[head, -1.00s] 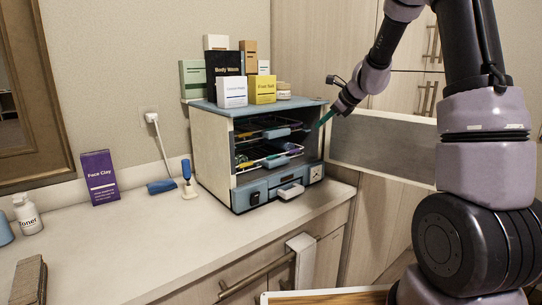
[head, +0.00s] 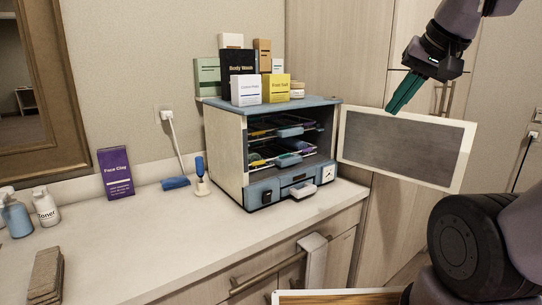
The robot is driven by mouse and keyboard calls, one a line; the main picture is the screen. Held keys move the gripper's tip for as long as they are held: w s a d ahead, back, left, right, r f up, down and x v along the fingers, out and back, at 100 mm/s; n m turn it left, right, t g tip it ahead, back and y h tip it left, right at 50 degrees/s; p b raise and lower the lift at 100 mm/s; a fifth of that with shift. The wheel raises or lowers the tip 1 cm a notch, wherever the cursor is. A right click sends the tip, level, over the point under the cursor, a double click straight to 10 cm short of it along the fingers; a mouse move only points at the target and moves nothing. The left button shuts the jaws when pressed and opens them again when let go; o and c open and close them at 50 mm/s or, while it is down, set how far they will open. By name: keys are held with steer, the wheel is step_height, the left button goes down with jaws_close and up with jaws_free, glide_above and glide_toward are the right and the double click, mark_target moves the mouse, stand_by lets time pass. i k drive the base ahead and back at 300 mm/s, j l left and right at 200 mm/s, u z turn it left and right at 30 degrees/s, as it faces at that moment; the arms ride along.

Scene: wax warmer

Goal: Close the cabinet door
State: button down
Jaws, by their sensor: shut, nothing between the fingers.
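The small cabinet (head: 231,155) is a box with a blue-grey top, on the counter. Its front is open and shows racks with several items inside. Its door (head: 402,148), a grey panel with a pale frame, stands swung wide open to the right, hinged at the cabinet's right front edge. My gripper (head: 397,102), with teal fingers, is shut and empty. In the picture it is at the door's top edge, pointing down and left. I cannot tell whether it touches the door.
Boxes and a jar (head: 262,90) stand on top of the cabinet. A purple box (head: 116,173), bottles (head: 46,207) and a brown block (head: 46,275) are on the counter (head: 150,235) to the left. A towel (head: 313,260) hangs on the handle below. Tall wardrobe panels stand behind the door.

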mark_target(428, 151)
steer(key=i+l+u, duration=0.1)
steer(key=l+u, duration=0.6)
steer(key=l, duration=0.15)
